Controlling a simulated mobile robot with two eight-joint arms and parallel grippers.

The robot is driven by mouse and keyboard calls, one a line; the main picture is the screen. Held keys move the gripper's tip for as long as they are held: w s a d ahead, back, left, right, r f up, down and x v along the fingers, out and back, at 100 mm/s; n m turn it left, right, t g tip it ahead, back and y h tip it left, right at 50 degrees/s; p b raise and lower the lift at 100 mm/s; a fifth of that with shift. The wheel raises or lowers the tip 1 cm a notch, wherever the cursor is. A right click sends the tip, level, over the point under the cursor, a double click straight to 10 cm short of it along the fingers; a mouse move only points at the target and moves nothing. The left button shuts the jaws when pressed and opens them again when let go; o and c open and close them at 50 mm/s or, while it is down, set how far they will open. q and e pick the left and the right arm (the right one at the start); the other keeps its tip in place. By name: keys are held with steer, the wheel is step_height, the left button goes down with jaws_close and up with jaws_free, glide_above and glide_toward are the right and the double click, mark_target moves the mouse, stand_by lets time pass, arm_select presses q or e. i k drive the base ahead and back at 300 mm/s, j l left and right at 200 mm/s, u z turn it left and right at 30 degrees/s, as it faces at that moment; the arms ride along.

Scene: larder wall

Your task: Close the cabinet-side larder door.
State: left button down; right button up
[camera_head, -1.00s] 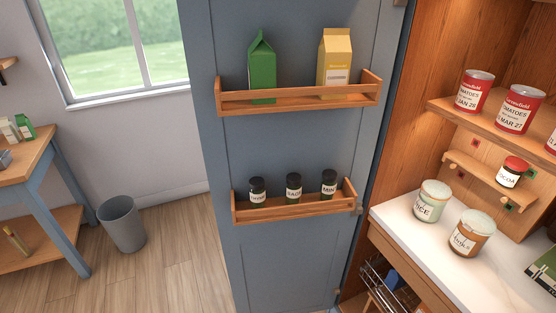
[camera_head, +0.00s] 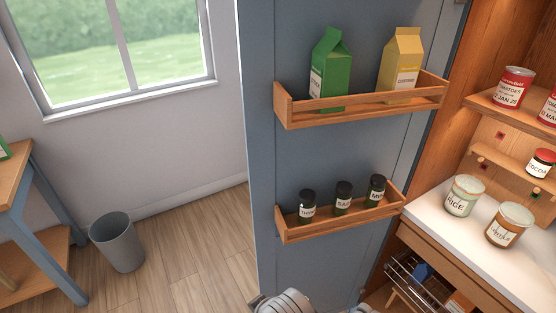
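The blue larder door (camera_head: 350,150) stands open in the middle of the head view, its inner face towards me, beside the left side of the wooden larder cabinet (camera_head: 455,150). Its upper rack (camera_head: 370,108) holds a green carton (camera_head: 330,75) and a yellow carton (camera_head: 402,65), both upright. Its lower rack (camera_head: 345,222) holds three dark-lidded spice jars (camera_head: 343,198). The door's free edge is at the left, and its bottom is cut off. A grey-and-white ribbed part, apparently of my arm, shows at the bottom edge in front of the door. No gripper fingertips show.
Rice (camera_head: 463,195) and another lidded jar (camera_head: 509,224) stand on the white counter (camera_head: 450,225). A wire basket (camera_head: 415,280) sits below. A grey bin (camera_head: 117,243) and wooden table (camera_head: 20,190) are at left. Bare floor (camera_head: 200,250) lies between bin and door.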

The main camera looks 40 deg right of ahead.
mark_target(291, 148)
steer(key=i+j, duration=0.35)
steer(key=i, duration=0.2)
steer(key=i+j, duration=0.35)
steer(key=i, duration=0.2)
steer(key=i+z, duration=0.15)
steer(key=z, duration=0.25)
steer(key=i+z, duration=0.2)
steer(key=z, duration=0.2)
steer(key=i+z, duration=0.15)
steer(key=z, duration=0.25)
steer(key=i+j+z, duration=0.1)
steer(key=z, duration=0.3)
steer(key=i+z, duration=0.15)
steer(key=z, duration=0.25)
steer(key=i+j+z, duration=0.1)
steer(key=z, duration=0.3)
steer(key=i+j+z, duration=0.1)
steer(key=z, duration=0.3)
steer(key=i+j+z, duration=0.15)
steer(key=z, duration=0.25)
steer(key=i+j+z, duration=0.1)
steer(key=z, duration=0.25)
steer(key=i+j+z, duration=0.2)
steer(key=z, duration=0.2)
steer(key=i+j+z, duration=0.1)
steer(key=z, duration=0.25)
steer(key=j, duration=0.05)
